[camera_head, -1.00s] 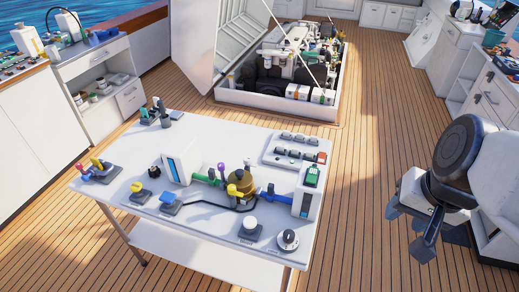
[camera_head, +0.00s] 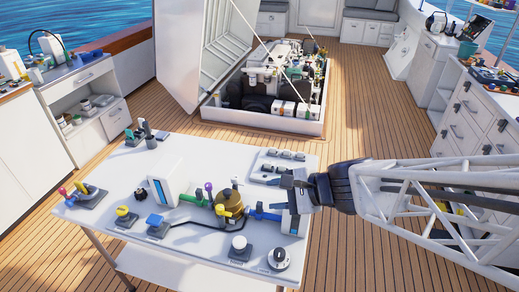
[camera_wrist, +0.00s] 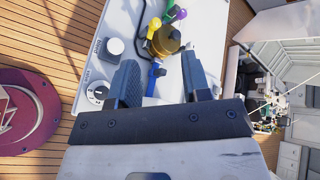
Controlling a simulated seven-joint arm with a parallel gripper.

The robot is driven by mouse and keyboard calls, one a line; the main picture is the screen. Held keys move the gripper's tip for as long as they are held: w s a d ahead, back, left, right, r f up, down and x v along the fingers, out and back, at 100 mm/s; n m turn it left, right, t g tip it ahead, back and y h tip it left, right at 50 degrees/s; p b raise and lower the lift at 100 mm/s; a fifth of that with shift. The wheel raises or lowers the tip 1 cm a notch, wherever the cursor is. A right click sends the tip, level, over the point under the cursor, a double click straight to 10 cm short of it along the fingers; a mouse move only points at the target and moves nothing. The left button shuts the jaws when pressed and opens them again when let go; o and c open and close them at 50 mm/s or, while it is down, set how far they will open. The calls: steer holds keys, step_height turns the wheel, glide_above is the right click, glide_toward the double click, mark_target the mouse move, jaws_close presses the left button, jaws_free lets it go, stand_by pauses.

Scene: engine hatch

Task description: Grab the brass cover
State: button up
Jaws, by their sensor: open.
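The brass cover (camera_head: 229,204) is a golden dome on the white table, right of the table's middle in the head view. It stands between a green pipe piece and a blue one. In the wrist view the brass cover (camera_wrist: 167,40) shows beyond and between my fingers. My gripper (camera_head: 276,181) comes in from the right, above the table's right part, apart from the cover. In the wrist view my gripper (camera_wrist: 160,85) has its two fingers wide apart with nothing between them.
A white upright block (camera_head: 294,219) stands under my gripper. A white knob (camera_head: 239,243) and a dial (camera_head: 279,258) stand at the table's front. An open engine hatch (camera_head: 268,121) lies behind the table.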

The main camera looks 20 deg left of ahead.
steer(key=w+a+f+m+t+y, duration=0.3)
steer(key=w+a+f+m, duration=0.2)
steer(key=a+f+m, duration=0.25)
steer(key=m+t+h, duration=0.2)
steer(key=m+t, duration=0.3)
steer(key=m, duration=0.3)
glide_toward(230, 193)
steer(key=shift+x, duration=1)
steer(key=shift+f, duration=0.2)
steer(key=shift+x, duration=1.2)
steer(key=shift+w, duration=0.1)
steer(key=shift+x, duration=2.55)
steer(key=shift+a+r, duration=0.1)
steer(key=shift+r, duration=0.05)
steer(key=shift+c, duration=0.2)
